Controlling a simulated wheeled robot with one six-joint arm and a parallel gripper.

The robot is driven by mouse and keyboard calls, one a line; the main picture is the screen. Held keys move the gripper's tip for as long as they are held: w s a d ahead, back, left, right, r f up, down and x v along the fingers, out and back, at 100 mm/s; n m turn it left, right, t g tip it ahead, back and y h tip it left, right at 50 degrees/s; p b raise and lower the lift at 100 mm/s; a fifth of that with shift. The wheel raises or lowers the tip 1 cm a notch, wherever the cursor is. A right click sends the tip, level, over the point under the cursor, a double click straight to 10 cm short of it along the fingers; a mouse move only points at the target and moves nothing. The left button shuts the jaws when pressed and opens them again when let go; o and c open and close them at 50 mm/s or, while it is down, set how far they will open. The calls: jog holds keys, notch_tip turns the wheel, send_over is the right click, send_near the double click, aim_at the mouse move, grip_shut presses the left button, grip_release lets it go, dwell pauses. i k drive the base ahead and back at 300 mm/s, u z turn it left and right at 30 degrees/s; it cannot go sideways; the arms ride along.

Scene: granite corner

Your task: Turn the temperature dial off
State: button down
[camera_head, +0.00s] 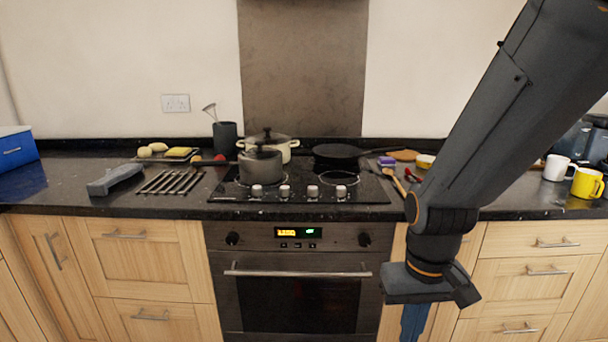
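The oven (300,290) is built in under the hob, with a dark control panel. It has one round black dial at the left (232,238) and another round black dial at the right (364,240). Their markings are too small to read, so I cannot tell which sets temperature or where they point. A lit display (297,232) sits between them. My gripper (415,322) hangs at the lower right, in front of the cabinets beside the oven, right of and below the right dial and apart from it. Its fingertips are not clearly seen.
The oven handle (298,271) sticks out below the dials. Hob knobs (313,191) line the front of the hob above. Pots (260,165) and a dark pan (340,152) stand on it. Mugs (587,183) are at the far right. The space before the left dial is clear.

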aim_at(364, 241)
jog(key=z, duration=0.05)
jog(key=k, duration=0.95)
jog(key=u, duration=0.25)
jog(key=i, duration=0.55)
jog(key=u, duration=0.25)
